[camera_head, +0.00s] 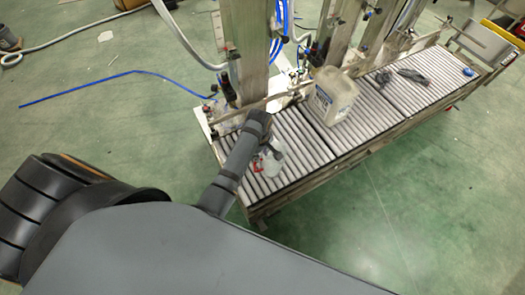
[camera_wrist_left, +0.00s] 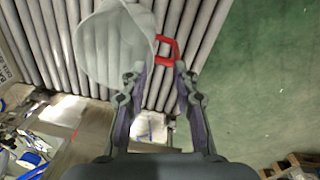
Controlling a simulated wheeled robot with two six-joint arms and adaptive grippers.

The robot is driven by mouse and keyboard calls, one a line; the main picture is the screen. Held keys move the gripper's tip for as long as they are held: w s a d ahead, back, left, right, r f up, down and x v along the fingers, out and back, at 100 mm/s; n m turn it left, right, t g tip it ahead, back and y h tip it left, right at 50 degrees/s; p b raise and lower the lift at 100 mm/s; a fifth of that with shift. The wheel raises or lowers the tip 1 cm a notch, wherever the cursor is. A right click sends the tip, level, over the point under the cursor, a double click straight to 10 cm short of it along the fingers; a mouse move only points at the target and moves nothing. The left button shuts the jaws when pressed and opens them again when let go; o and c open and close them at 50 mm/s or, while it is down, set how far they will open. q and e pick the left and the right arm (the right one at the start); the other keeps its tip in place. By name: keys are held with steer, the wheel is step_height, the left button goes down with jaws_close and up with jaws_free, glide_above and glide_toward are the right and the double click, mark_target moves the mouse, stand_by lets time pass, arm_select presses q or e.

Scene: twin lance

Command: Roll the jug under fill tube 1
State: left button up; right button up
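A translucent whitish jug with a red handle stands on the roller conveyor; its body (camera_wrist_left: 112,48) and red handle (camera_wrist_left: 169,48) fill the top of the left wrist view. In the head view the jug (camera_head: 268,166) is small and partly hidden by my left gripper (camera_head: 273,149). In the wrist view my left gripper (camera_wrist_left: 159,70) is open, its fingertips pointing at the handle, which lies just beyond them. I cannot tell whether the left fingertip touches the jug. My right gripper is not in view. I cannot tell which tube is fill tube 1.
A beige canister (camera_head: 335,97) stands farther along the roller conveyor (camera_head: 312,145). Dark items (camera_head: 412,75) and a small blue thing (camera_head: 468,72) lie toward its far end. Metal columns (camera_head: 247,50) with blue hoses rise along the back edge. Green floor is clear at the right.

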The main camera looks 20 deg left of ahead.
mark_target(265, 166)
arm_select(q)
steer(key=shift+w+d+r+n, duration=0.3)
steer(key=shift+w+d, duration=0.1)
steer(key=shift+d, duration=0.25)
steer(key=shift+f, duration=0.15)
step_height(265, 166, down, 8)
steer(key=shift+w+r+b, duration=0.1)
steer(key=shift+r+b, duration=0.15)
steer(key=shift+b, duration=0.85)
step_height(265, 166, down, 2)
steer(key=shift+f+b, duration=0.1)
steer(key=shift+b, duration=0.25)
steer(key=shift+w+f, duration=0.1)
steer(key=shift+f, duration=0.2)
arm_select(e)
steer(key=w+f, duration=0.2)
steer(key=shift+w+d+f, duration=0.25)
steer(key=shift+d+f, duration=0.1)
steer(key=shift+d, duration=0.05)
